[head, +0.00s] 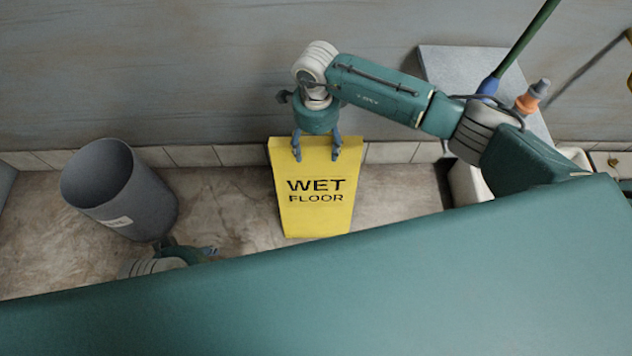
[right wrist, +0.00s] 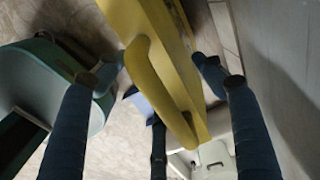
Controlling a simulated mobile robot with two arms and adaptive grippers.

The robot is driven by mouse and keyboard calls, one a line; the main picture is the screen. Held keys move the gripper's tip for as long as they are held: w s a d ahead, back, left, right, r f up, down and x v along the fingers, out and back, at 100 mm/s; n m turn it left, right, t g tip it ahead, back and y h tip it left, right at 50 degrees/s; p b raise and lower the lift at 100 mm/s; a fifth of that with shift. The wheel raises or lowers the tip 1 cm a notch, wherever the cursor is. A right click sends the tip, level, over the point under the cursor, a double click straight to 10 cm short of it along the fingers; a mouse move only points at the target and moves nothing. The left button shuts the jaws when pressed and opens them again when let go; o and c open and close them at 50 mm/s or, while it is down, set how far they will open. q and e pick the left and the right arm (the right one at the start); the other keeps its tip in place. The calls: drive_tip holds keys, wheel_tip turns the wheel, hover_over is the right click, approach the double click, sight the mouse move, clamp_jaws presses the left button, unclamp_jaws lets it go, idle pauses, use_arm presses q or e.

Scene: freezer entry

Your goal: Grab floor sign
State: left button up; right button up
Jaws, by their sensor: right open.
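The yellow floor sign (head: 314,212), marked "WET FLOOR", stands on the floor near the wall. My right gripper (head: 317,153) is at its top edge, open, with fingers reaching down over the front face. In the right wrist view the sign's yellow handle (right wrist: 160,82) lies between the spread fingers of my right gripper (right wrist: 158,75). Whether any finger touches it I cannot tell. My left gripper (head: 208,251) shows only partly at the lower left of the head view, beside the bin and apart from the sign; its jaw opening is unclear.
A grey bin (head: 120,190) stands left of the sign. At the right are a pale container (head: 466,184), a grey panel (head: 462,62), a green-handled tool (head: 522,45) and an orange-topped bottle (head: 531,98). The wall (head: 200,70) rises close behind the sign. Bare floor (head: 233,205) lies between bin and sign.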

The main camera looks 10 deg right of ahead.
drive_tip(key=shift+f, duration=0.3)
clamp_jaws()
drive_tip(key=shift+w+r, duration=0.1)
drive_tip(key=shift+r, duration=0.1)
